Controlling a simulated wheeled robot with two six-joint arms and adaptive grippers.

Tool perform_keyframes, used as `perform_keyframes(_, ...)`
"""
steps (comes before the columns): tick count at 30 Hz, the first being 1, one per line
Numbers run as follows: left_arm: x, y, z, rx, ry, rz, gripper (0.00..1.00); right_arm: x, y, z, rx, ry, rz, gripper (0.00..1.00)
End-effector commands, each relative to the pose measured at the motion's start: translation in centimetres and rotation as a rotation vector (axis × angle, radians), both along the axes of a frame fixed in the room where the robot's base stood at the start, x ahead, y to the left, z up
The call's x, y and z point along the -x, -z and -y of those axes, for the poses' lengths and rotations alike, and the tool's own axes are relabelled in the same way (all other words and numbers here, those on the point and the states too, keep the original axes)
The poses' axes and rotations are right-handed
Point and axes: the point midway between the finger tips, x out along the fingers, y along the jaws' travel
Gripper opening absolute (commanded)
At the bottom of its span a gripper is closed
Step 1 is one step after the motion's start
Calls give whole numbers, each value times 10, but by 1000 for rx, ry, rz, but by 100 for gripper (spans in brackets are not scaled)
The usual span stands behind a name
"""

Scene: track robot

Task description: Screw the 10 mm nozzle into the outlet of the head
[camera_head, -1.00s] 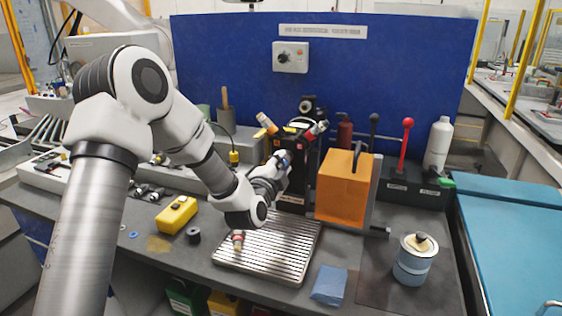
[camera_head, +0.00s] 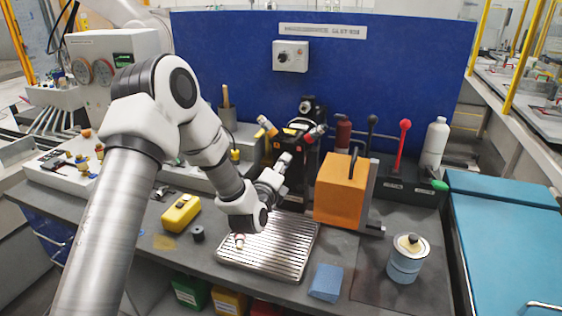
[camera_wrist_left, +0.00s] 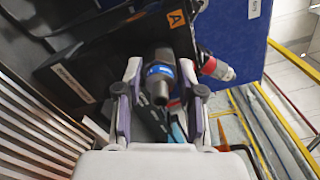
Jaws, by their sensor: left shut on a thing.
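The head is a tall black unit (camera_head: 297,145) at the back of the bench, with an orange A label (camera_wrist_left: 177,18) in the left wrist view. My left gripper (camera_head: 281,163) is at its front left side. In the left wrist view the left gripper (camera_wrist_left: 162,72) is shut on a dark grey round nozzle (camera_wrist_left: 158,92) with a blue band, right against the black head. The outlet is hidden, so I cannot tell whether the nozzle is in it. My right gripper is not in view.
An orange block (camera_head: 340,190) stands right of the head. A blue cloth (camera_head: 326,281), a can (camera_head: 406,262) and a yellow box (camera_head: 181,212) are nearby.

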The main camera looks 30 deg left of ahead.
Motion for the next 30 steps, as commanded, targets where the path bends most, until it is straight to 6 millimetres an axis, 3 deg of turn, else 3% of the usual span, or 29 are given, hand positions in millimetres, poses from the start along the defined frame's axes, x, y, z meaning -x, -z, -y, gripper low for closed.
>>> perform_keyframes(5, 0, -3, 0, -112, 0, -26, 0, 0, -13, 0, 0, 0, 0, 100)
perform_keyframes(14, 0, 0, 0, -142, 1, -32, 0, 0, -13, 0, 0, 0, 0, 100)
perform_keyframes(15, 0, 0, 0, -142, 1, -32, 49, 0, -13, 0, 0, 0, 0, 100)
perform_keyframes(17, 0, 0, 0, -141, 1, -32, 68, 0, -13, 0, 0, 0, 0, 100)
perform_keyframes(23, 0, 0, 0, -140, 0, -33, 68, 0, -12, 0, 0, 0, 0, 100)
perform_keyframes(24, 0, 0, 0, -139, 0, -33, 64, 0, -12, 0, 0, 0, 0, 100)
perform_keyframes(25, 0, 0, 0, -139, 0, -33, 53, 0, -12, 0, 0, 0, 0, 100)
perform_keyframes(30, 0, 0, 0, -139, 0, -33, 53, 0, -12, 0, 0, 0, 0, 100)
